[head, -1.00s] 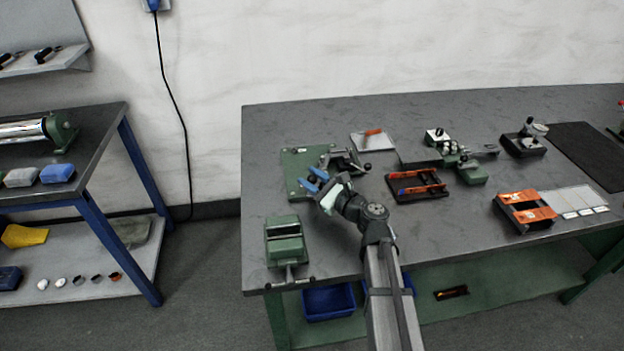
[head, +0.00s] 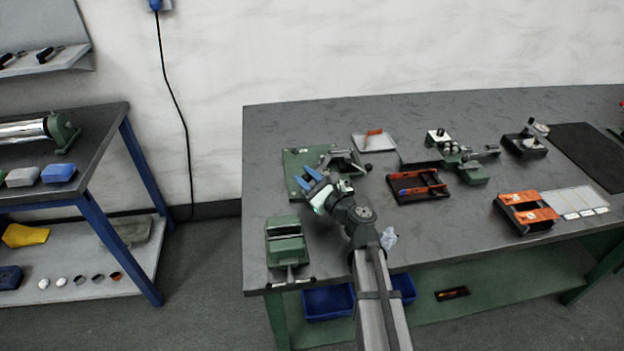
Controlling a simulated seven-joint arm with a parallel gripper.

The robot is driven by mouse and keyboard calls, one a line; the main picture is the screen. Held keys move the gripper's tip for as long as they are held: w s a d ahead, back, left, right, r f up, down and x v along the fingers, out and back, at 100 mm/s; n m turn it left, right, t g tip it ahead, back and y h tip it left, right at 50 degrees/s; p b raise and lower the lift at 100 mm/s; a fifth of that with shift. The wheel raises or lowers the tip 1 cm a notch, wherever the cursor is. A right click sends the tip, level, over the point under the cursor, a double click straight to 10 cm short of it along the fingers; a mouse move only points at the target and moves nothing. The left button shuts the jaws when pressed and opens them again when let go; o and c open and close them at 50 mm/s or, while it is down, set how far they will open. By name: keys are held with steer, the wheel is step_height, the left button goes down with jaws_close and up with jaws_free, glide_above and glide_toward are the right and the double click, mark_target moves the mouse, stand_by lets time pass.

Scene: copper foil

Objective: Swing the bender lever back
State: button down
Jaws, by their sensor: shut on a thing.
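The bender is a green base plate (head: 293,163) at the left back of the workbench, with grey metal bending parts (head: 343,160) on it and a dark knob at their right. My gripper (head: 311,181), with blue fingers, is at the front of this plate. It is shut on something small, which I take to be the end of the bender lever. The fingers and wrist hide most of the lever, so its exact angle cannot be made out.
A green vise (head: 286,243) stands close at the front left. A dark tray with red-handled tools (head: 418,187) lies right of my arm. A small pale crumpled thing (head: 389,238) lies beside my forearm. Bare bench is clear at the front middle.

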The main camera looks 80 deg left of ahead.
steer(key=shift+s+a+m+t+y, duration=0.7)
steer(key=shift+s+a+m+t, duration=0.2)
steer(key=shift+s+m+t, duration=0.4)
steer(key=shift+w, duration=0.2)
steer(key=c, duration=0.9)
jaws_free()
steer(key=shift+n, duration=0.3)
steer(key=v, duration=1.4)
steer(key=shift+s+r, duration=0.1)
steer(key=shift+s, duration=0.05)
